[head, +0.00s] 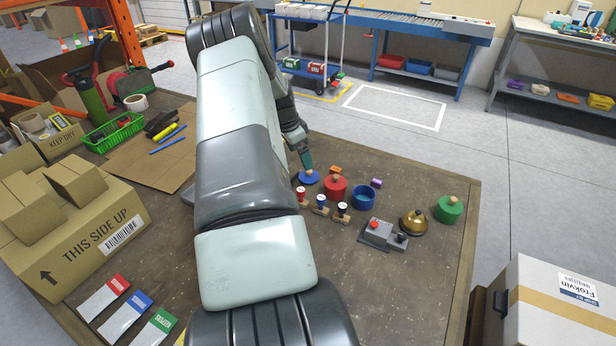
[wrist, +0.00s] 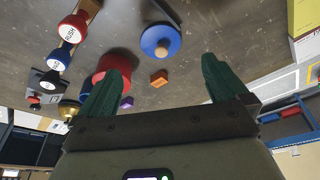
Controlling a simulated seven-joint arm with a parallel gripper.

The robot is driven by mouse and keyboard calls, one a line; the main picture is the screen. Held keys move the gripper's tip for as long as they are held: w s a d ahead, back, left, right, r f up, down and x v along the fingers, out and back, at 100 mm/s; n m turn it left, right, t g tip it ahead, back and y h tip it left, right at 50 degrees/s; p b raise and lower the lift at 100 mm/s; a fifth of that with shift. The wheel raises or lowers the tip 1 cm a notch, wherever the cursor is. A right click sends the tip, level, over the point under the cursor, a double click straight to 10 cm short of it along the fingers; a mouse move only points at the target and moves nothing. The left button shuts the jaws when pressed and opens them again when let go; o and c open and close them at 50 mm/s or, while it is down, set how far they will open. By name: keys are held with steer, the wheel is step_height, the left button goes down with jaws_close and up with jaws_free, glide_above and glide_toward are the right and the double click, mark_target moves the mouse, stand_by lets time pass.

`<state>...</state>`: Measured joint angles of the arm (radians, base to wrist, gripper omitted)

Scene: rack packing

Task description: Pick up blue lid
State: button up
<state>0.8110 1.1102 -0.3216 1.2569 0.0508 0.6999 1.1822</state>
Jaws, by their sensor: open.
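The blue lid (head: 308,177) is a flat blue disc with a light wooden knob, lying on the brown table. In the wrist view the blue lid (wrist: 160,42) is just beyond the fingertips, roughly between them and apart from them. My gripper (head: 306,166) is right above or beside the lid in the head view, partly hidden by my arm. In the wrist view my gripper (wrist: 160,75) has two dark green fingers spread wide with nothing between them.
Several stamps (head: 321,205) stand nearer. A green lidded pot (head: 449,209) and brass bell (head: 413,223) are further right.

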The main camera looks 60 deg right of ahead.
mark_target(309, 175)
steer(key=x, duration=0.9)
steer(key=shift+s+d, duration=0.1)
steer(key=shift+d, duration=0.15)
steer(key=shift+c, duration=0.2)
steer(key=c, duration=1)
